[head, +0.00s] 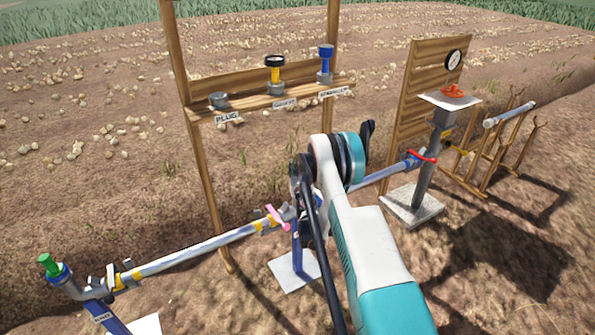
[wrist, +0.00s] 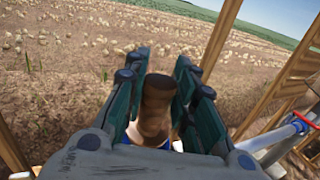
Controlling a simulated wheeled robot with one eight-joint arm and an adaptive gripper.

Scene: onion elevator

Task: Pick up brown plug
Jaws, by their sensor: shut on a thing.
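The brown plug (wrist: 153,105) stands between the fingers of my gripper (wrist: 160,66) in the wrist view. The dark green fingers are closed against its two sides. A little blue shows under the plug, beside the gripper's body; I cannot tell whether the plug still touches a fitting there. In the head view my arm hides the plug and most of my gripper, near the blue upright at the middle of the pipe.
A wooden shelf (head: 262,104) behind holds a grey "PLUG" holder (head: 218,100), a black-and-yellow piece (head: 275,70) and a blue piece (head: 326,62). The pipe (head: 195,250) runs across, with a green plug (head: 48,264) at left. A wooden gauge board (head: 425,85) stands right.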

